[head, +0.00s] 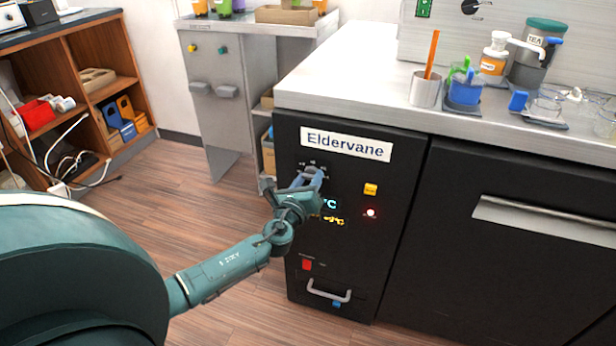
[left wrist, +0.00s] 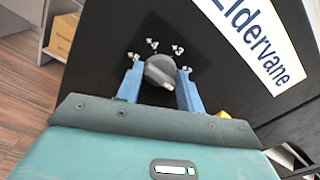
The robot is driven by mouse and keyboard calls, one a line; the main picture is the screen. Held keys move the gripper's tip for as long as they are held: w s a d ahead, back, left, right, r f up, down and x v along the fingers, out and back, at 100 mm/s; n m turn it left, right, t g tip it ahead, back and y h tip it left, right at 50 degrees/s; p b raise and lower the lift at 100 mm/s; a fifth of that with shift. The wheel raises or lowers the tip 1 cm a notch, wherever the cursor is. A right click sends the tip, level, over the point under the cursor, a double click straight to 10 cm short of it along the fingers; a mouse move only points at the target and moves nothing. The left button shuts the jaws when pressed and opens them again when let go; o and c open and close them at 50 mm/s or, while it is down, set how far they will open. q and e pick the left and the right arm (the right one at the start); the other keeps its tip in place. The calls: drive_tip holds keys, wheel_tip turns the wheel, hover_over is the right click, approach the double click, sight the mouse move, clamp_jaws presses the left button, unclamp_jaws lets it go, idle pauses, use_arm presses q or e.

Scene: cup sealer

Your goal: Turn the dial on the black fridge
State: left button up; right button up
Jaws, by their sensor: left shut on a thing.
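The black fridge (head: 372,265) stands under the metal counter, with an "Eldervane" label (head: 347,143) on its upper front. My left gripper (head: 311,178) reaches the upper left of this front, below the label. In the left wrist view the grey round dial (left wrist: 160,71) sits between the two blue fingers, one on each side, and the gripper is shut on it. Its raised grip bar lies tilted, upper left to lower right. Small white marks with numbers arc above the dial. In the head view the gripper mostly hides the dial. My right gripper is not in view.
On the same front are a yellow button (head: 370,189), a lit indicator (head: 371,212), a red switch (head: 307,264) and a low handle (head: 328,291). A metal cup (head: 425,92) and several containers stand on the counter (head: 345,80). Open floor (head: 225,215) lies left of the fridge.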

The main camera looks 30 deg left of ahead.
use_arm(q)
drive_tip(key=shift+m, duration=0.3)
drive_tip(key=shift+m+p, duration=0.35)
drive_tip(key=shift+m, duration=0.25)
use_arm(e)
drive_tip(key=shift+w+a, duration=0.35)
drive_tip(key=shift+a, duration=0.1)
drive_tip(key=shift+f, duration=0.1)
use_arm(q)
drive_tip(key=o, duration=1)
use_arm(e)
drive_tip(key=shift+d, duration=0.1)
use_arm(q)
drive_tip(key=v, duration=1.3)
drive_tip(key=shift+p, duration=0.4)
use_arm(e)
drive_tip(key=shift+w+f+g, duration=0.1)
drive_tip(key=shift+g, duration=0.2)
